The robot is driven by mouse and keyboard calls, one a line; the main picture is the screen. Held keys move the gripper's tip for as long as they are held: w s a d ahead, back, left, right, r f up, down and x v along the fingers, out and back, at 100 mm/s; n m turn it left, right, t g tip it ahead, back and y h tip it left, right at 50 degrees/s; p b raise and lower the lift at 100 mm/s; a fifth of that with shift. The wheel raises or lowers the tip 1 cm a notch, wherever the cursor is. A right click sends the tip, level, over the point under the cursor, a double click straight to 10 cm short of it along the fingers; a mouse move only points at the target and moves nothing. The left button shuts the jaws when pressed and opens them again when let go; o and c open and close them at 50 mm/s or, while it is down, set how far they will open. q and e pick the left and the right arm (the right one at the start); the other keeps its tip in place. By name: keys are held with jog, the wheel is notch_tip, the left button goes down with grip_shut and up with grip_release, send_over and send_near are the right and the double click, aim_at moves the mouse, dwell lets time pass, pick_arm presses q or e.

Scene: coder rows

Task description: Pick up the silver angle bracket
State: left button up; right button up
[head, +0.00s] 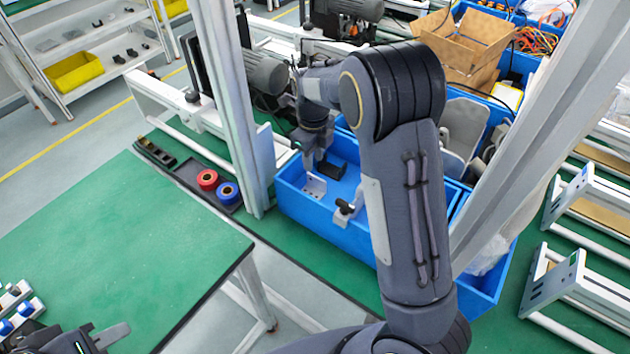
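A silver angle bracket (314,187) with small holes lies in the near blue bin (335,228), towards its left end. My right arm reaches over the bin from the lower right. My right gripper (316,162) points down just above and behind the bracket. Its fingertips are small and dark, so I cannot tell how wide they stand or whether they touch anything. My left gripper (98,338) is at the bottom left, by the green table's front edge, partly cut off by the frame; its opening is unclear.
Another metal and black part (348,210) lies in the bin, right of the bracket. An upright metal post (228,110) stands left of the bin. Red (207,180) and blue (228,192) rolls lie in a dark tray. The green table (125,255) is mostly clear.

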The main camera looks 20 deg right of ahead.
aim_at(314, 176)
jog(key=f, duration=0.2)
jog(key=f+p, duration=0.1)
jog(key=f, duration=0.1)
jog(key=s+f, duration=0.1)
jog(key=f, duration=0.1)
jog(key=shift+f+p, duration=0.2)
jog(key=shift+p, duration=0.15)
jog(key=shift+w+a+f, duration=0.1)
jog(key=shift+f, duration=0.25)
grip_shut()
